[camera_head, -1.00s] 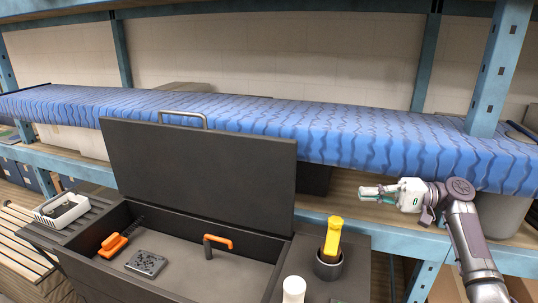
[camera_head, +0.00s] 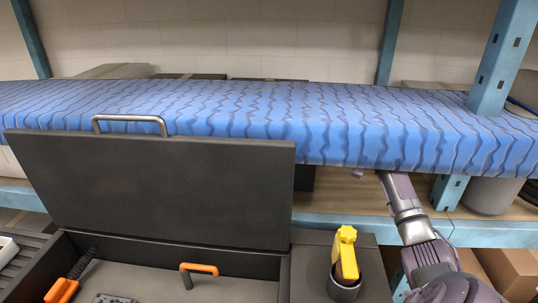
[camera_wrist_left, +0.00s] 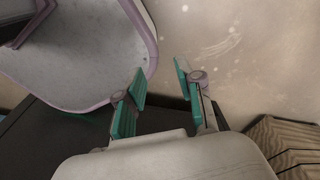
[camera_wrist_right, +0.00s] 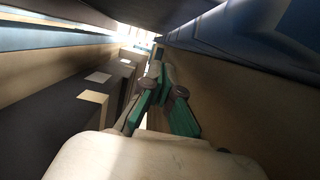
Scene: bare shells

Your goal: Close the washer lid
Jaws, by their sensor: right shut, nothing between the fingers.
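A dark lid (camera_head: 165,190) stands upright and open at the back of a dark box (camera_head: 190,255) in the head view. A metal handle (camera_head: 130,120) stands on the lid's top edge. My right arm reaches from the lower right to under the blue shelf, right of the lid. Its gripper is hidden there in the head view. In the right wrist view, my right gripper (camera_wrist_right: 160,75) is shut and empty in a narrow space under the shelf. My left gripper (camera_wrist_left: 160,83) is open and empty in its wrist view, out of the head view.
A blue patterned shelf cover (camera_head: 340,125) hangs just behind the lid. A blue post (camera_head: 502,55) stands at the right. A cup holding a yellow tool (camera_head: 345,255) stands right of the box. An orange-handled tool (camera_head: 199,269) lies inside. Boxes (camera_wrist_right: 90,105) line the right gripper's space.

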